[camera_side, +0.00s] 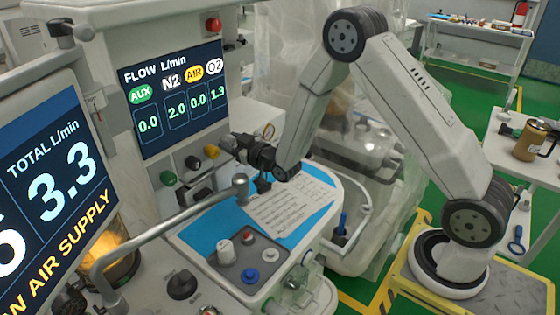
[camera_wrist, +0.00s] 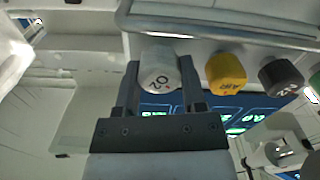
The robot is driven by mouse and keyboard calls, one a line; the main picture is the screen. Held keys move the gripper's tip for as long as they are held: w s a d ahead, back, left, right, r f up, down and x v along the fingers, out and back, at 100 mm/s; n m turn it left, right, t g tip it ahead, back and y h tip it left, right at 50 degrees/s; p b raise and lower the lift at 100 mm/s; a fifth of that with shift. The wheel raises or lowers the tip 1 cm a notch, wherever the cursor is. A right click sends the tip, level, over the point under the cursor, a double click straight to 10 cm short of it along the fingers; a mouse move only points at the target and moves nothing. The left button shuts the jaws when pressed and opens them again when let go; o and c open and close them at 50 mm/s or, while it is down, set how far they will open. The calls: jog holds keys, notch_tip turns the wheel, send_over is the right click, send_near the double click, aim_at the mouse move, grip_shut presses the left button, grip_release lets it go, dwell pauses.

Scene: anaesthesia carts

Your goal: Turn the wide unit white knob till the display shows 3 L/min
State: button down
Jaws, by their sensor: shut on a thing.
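The wide unit's display (camera_side: 172,76) reads AUX 0.0, N2 2.0, AIR 0.0 and O2 1.3 under FLOW L/min. The white knob (camera_wrist: 159,78), marked O2, sits between my gripper's two fingers in the wrist view. My gripper (camera_side: 238,146) is shut on it at the right end of the knob row below the display. In the side view my gripper hides the white knob. The finger pads lie on either side of the knob in the wrist view (camera_wrist: 159,64).
Beside the white knob are a yellow AIR knob (camera_wrist: 226,73) and a black N2 knob (camera_wrist: 281,76). A green knob (camera_side: 168,178) is farther left. A nearer screen (camera_side: 62,170) reads TOTAL 3.3 L/min. A metal rail (camera_side: 165,222) crosses below the knobs.

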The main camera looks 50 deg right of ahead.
jog(key=n, duration=0.7)
jog(key=shift+f, duration=0.1)
jog(key=n, duration=0.4)
jog(key=shift+a, duration=0.1)
jog(key=shift+n, duration=1.7)
jog(key=shift+c, duration=2.2)
grip_release()
jog(key=shift+s, duration=0.15)
jog(key=s, duration=0.7)
jog(key=shift+s, duration=0.3)
